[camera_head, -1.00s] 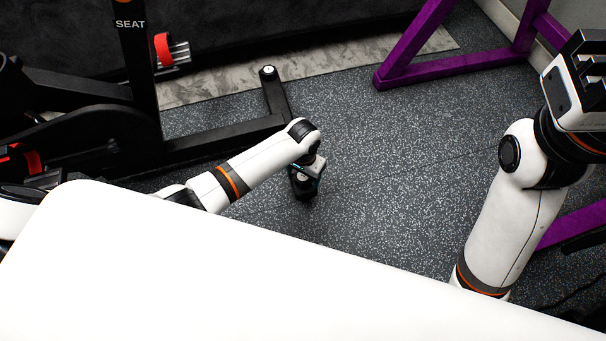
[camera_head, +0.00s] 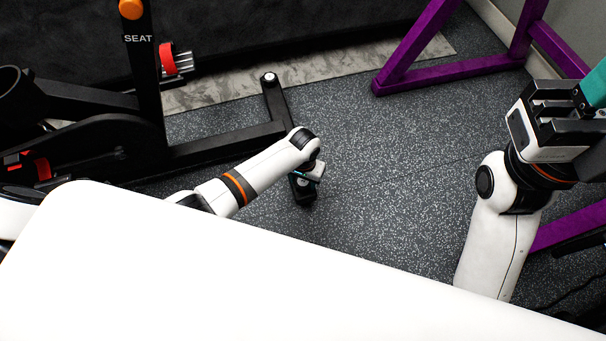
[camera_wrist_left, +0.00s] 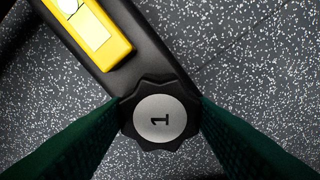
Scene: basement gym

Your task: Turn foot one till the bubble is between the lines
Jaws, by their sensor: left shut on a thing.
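In the left wrist view, foot one is a black lobed knob (camera_wrist_left: 160,118) with a grey top marked "1", at the end of a black bar (camera_wrist_left: 125,62). My left gripper (camera_wrist_left: 160,122) has its two dark green fingers on either side of the knob, shut on it. A yellow level (camera_wrist_left: 92,30) lies on the bar, cut off by the top edge. I cannot make out its bubble against its lines. In the head view, my left gripper (camera_head: 304,186) points down to the floor and hides the knob. My right gripper (camera_head: 572,112) is raised at the right, partly cut off.
The exercise bike's black frame (camera_head: 215,150) stands at the left, its far foot bar (camera_head: 275,100) reaching backward. A purple frame (camera_head: 450,70) stands at the back right. The speckled floor (camera_head: 390,170) between is clear.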

